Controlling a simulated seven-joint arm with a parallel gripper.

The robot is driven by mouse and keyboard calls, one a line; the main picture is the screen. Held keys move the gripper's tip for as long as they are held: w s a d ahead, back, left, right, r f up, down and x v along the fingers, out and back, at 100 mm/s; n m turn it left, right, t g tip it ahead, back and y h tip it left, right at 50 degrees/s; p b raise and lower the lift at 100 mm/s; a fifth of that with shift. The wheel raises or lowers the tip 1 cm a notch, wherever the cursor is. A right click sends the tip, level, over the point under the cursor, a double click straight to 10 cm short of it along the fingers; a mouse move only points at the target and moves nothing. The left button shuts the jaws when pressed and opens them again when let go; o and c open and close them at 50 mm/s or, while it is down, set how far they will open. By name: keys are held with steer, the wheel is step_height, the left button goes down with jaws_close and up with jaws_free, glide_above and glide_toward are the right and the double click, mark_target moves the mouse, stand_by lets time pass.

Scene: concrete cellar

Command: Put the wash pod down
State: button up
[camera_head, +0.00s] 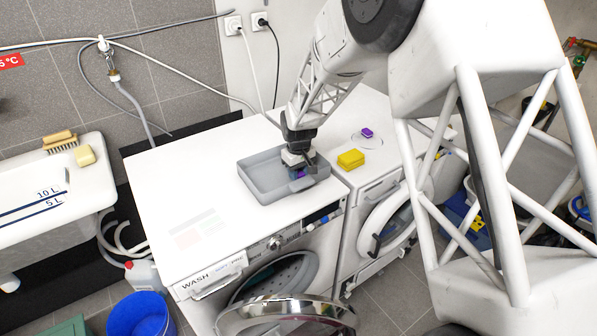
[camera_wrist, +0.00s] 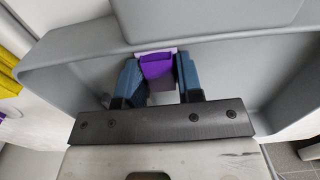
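The wash pod, purple with a white part, shows in the wrist view (camera_wrist: 157,66) between the blue fingertips of my gripper (camera_wrist: 159,78). Both fingers appear to touch its sides. In the head view the gripper (camera_head: 299,171) points down inside the grey tray (camera_head: 262,190), with a bit of purple at its tips. The tray stands on the white washing machine (camera_head: 190,185). The pod is within the tray walls; whether it touches the tray floor cannot be told. The gripper hides most of it in the head view.
A yellow sponge-like block (camera_head: 351,159) sits right of the tray. Another purple item (camera_head: 367,132) lies in a clear dish on the neighbouring machine. The washer top left of the tray is clear. The washer's round door (camera_head: 286,316) hangs open in front.

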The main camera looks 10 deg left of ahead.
mark_target(299, 172)
steer(key=o, duration=0.4)
step_height(299, 172, up, 12)
steer(key=shift+r, duration=0.15)
stand_by(0.7)
stand_by(0.7)
